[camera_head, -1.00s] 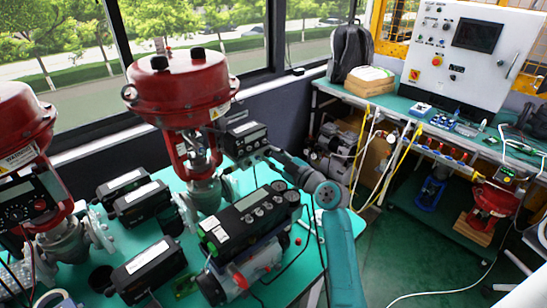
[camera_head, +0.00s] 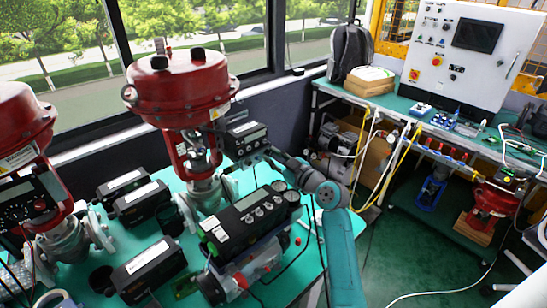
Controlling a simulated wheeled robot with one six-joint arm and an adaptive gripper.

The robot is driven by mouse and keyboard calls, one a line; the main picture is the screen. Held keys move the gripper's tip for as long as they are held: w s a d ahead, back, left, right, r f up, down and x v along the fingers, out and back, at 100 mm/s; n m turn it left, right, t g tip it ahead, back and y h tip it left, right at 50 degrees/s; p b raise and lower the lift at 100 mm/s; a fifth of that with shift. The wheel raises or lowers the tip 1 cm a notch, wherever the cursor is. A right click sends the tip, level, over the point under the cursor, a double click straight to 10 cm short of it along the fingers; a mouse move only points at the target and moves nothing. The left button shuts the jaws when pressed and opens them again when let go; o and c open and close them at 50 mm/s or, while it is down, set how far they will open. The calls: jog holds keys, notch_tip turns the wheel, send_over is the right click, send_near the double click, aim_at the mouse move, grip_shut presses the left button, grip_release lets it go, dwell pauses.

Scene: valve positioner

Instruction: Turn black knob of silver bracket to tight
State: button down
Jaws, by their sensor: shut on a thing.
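The red valve actuator (camera_head: 183,82) stands on the green table, with a black positioner (camera_head: 245,138) mounted on its right side. My gripper (camera_head: 267,152) is at the right side of this positioner, at the end of my arm, which comes up from the lower right. The gripper is small here and appears shut on the black knob at the bracket. The knob is hidden by the gripper and wrist. The silver bracket behind the positioner is mostly hidden, and I cannot make out the knob's angle.
A black positioner with round gauges on a silver cylinder (camera_head: 252,215) lies just below and left of my arm. Several black boxes (camera_head: 148,268) lie on the table. A second red valve (camera_head: 22,118) stands at far left. A workbench with a white control panel (camera_head: 470,55) stands at right.

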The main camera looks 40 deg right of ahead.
jog(key=c, duration=1)
grip_release()
jog(key=shift+o, duration=0.2)
jog(key=s, duration=1.2)
jog(key=shift+d, duration=0.2)
